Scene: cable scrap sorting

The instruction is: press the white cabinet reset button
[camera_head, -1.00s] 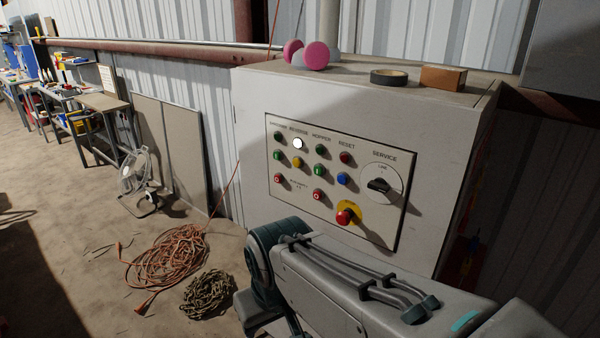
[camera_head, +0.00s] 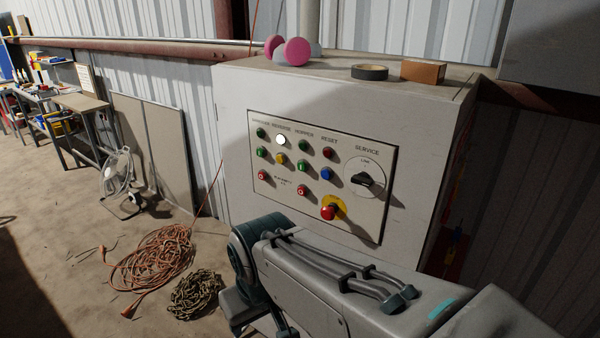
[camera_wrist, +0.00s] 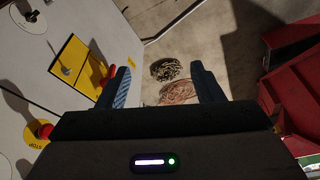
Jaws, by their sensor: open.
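The white cabinet (camera_head: 232,150) stands ahead, its control panel (camera_head: 345,222) facing me. Under the RESET label are a red round piece (camera_head: 327,153) and a blue button (camera_head: 326,174). A lit white round piece (camera_head: 281,140) sits under a column label to the left. A red mushroom button on a yellow plate (camera_head: 330,212) and a black SERVICE knob (camera_head: 364,180) are also on the panel. My gripper (camera_wrist: 165,84) is open and empty in the wrist view, its left finger near a red knob (camera_wrist: 107,76) by a yellow plate. The head view does not show my fingers.
On the cabinet top are pink discs (camera_head: 296,52), a tape roll (camera_head: 369,72) and a brown block (camera_head: 423,71). An orange cable coil (camera_head: 150,258) and a darker coil (camera_head: 196,294) lie on the floor. A red structure (camera_wrist: 295,75) is at right in the wrist view.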

